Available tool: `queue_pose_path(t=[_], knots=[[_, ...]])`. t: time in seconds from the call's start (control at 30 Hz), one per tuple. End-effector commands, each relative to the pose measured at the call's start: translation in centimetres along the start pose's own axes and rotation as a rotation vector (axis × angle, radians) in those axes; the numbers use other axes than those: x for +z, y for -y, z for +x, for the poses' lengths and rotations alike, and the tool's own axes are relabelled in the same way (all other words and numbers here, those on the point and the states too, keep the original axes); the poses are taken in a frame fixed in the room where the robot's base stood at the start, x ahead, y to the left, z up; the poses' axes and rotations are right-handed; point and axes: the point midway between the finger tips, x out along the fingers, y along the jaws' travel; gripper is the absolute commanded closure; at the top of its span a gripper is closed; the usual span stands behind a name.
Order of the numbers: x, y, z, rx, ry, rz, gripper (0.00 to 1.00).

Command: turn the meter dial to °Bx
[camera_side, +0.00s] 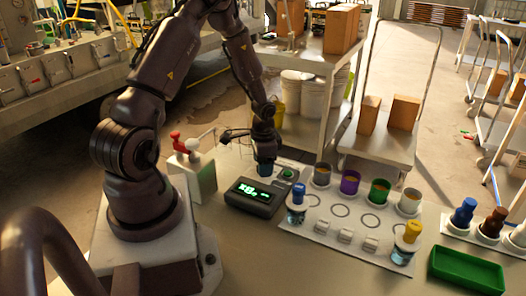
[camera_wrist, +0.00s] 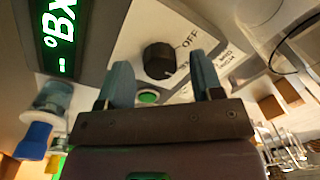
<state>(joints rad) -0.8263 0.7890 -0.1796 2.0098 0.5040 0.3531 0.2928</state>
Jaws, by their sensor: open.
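The meter (camera_side: 243,203) is a dark box with a lit green display, on the table in the side view. In the wrist view its display (camera_wrist: 60,35) reads °Bx with a short bar after it. The black dial (camera_wrist: 158,60) sits on a pale panel with OFF printed beside it and other labels partly covered. I cannot make out clearly which label the dial's mark faces. My gripper (camera_wrist: 162,76) is open, with one blue-grey finger on each side of the dial and apparently not closed on it. In the side view my gripper (camera_side: 266,170) points down behind the meter and hides the dial.
A green button (camera_wrist: 148,97) sits near the dial. Right of the meter, a white rack (camera_side: 330,232) holds several coloured cups and blue- and yellow-capped bottles. A green tray (camera_side: 466,270) lies at the right. Red and white handles (camera_side: 180,146) stand left of my gripper.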

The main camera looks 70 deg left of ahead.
Motion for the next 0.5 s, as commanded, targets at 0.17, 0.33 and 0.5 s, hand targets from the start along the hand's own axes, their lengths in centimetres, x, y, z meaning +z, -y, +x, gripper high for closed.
queue_pose_path(t=[0.17, 0.33, 0.5], knots=[[0.0, 0.1, -2.9, -0.004, -0.005, -0.001, 0.40], [0.0, 0.2, -6.8, -0.006, -0.005, -0.002, 0.40], [0.0, 0.1, -10.1, -0.004, -0.003, -0.001, 0.40]])
